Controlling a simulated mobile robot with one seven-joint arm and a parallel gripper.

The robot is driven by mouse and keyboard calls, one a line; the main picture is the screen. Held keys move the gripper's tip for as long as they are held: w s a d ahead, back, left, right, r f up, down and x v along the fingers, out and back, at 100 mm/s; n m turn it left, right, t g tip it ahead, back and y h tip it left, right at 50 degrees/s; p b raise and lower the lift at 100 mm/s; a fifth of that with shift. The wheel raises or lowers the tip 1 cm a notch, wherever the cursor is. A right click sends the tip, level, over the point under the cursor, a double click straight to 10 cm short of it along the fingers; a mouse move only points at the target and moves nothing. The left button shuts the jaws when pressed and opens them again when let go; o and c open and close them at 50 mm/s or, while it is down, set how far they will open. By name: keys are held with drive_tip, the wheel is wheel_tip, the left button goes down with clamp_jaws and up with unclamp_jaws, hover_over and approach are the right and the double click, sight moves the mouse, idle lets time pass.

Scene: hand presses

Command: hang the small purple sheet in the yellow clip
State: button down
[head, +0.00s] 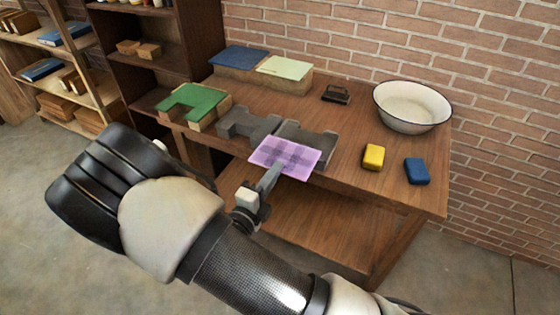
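The small purple sheet (290,152) is flat, translucent and checked, near the table's front edge, with dark grey shapes showing through it. My gripper (277,168) reaches in from the front and meets the sheet's near edge. It appears shut on that edge, with the sheet held out level beyond the fingers, overlapping the grey press in the picture. A small yellow block (373,157) lies on the table to the right. I cannot make out a clip shape on it, and no other yellow thing shows.
The wooden table (420,190) carries grey press parts (247,123), a green-topped block (195,103), a blue sheet (239,57), a pale green sheet (285,67), a dark small object (336,94), a white basin (411,107) and a blue block (416,171). Shelves stand left; a brick wall is behind.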

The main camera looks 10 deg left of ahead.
drive_tip(key=p+v, duration=0.1)
drive_tip(key=v, duration=0.5)
idle(0.5)
